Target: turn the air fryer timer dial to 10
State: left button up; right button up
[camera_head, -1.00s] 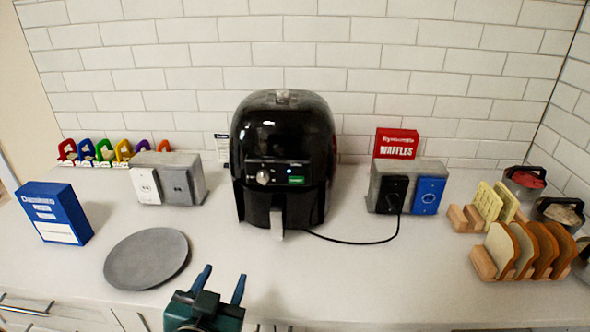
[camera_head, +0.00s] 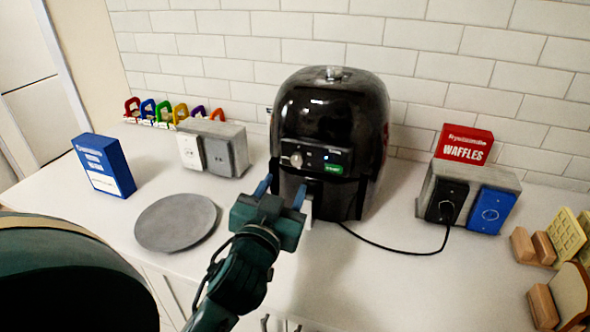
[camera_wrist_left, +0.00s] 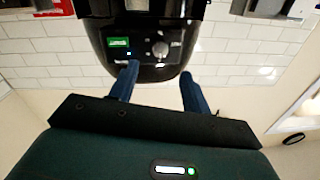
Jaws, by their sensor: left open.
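The black air fryer (camera_head: 335,110) stands on the counter against the tiled wall. Its silver round dial (camera_head: 296,160) is on the left of the front panel, beside a small blue light and a green label (camera_head: 333,169). My left gripper (camera_head: 281,188) is open and empty, its two blue fingers pointing at the fryer front just below the panel. In the left wrist view the picture is upside down; the dial (camera_wrist_left: 160,49) appears beyond and between the open fingers (camera_wrist_left: 158,82). The dial's setting is too small to read. My right gripper is not in view.
A grey outlet block (camera_head: 213,148) stands left of the fryer. At right are another outlet block (camera_head: 467,198), a plugged-in cord (camera_head: 395,248) and a red waffle box (camera_head: 463,144).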

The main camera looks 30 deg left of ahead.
aim_at(297, 161)
pick_arm(q)
jog(key=p+x, duration=0.1)
jog(key=x, duration=0.5)
jog(key=shift+w+a+r+p, duration=0.1)
jog(key=shift+w+r+p, duration=0.05)
jog(key=shift+w+p, duration=0.15)
jog(key=shift+w+a, duration=0.1)
jog(key=shift+w, duration=0.2)
jog(key=shift+w+a, duration=0.1)
jog(key=shift+w, duration=0.2)
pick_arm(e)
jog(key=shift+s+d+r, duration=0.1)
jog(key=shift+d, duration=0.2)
pick_arm(q)
jog(key=shift+c, duration=0.2)
jog(key=c, duration=1)
jog(key=shift+o, duration=0.2)
